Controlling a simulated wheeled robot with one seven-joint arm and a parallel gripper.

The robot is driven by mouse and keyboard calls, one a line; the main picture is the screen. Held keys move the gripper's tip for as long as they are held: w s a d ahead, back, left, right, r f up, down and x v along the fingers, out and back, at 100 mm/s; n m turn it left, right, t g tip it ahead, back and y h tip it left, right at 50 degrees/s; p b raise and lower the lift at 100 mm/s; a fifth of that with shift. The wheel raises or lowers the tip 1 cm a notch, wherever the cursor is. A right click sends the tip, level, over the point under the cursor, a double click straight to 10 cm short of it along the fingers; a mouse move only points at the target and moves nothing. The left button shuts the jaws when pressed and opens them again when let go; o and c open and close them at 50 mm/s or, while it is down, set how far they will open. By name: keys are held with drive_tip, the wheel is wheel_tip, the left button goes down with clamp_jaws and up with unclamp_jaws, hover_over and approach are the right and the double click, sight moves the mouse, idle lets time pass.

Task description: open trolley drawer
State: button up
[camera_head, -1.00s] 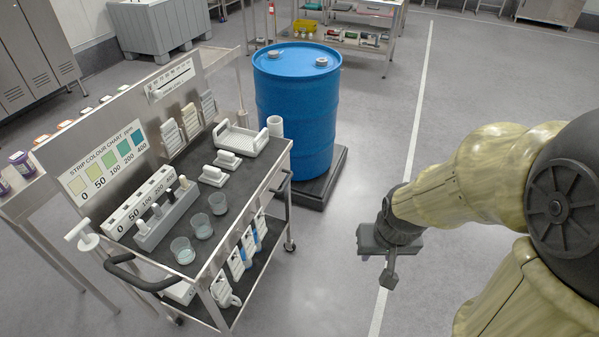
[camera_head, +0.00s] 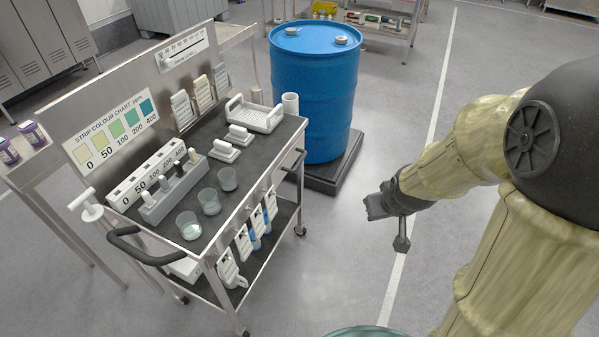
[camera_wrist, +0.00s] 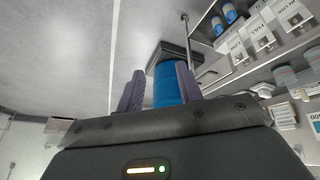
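The trolley (camera_head: 250,183) stands on the left in the head view, a steel cart with dark top and lower shelves and a black push handle (camera_head: 146,252). The trolley's side shows tilted at the right of that view, with a rail (camera_wrist: 228,76).
A blue drum (camera_head: 318,95) on a dark platform (camera_head: 330,180) stands behind the trolley. Beakers (camera_head: 209,201), a strip rack (camera_head: 172,192) and a white tray (camera_head: 262,116) sit on the trolley top. The floor between trolley and gripper is clear.

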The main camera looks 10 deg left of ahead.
sight(299, 162)
drive_tip(key=w+a+f+n+t+y+b, duration=0.4)
drive_tip(key=w+a+f+n+t+b, duration=0.2)
drive_tip(key=w+f+b, duration=0.6)
drive_tip(key=w+a+f+n+t+y+b, duration=0.4)
drive_tip(key=w+a+f+n+b, duration=0.6)
drive_tip(key=f+b, duration=0.6)
drive_tip(key=shift+w+n+t, duration=0.95)
drive_tip(key=shift+n+t, duration=0.15)
drive_tip(key=shift+t, duration=0.1)
drive_tip(key=b+x, duration=0.2)
drive_tip(key=x, duration=1.5)
drive_tip(key=shift+w+r, duration=0.1)
drive_tip(key=shift+w, duration=0.05)
clamp_jaws()
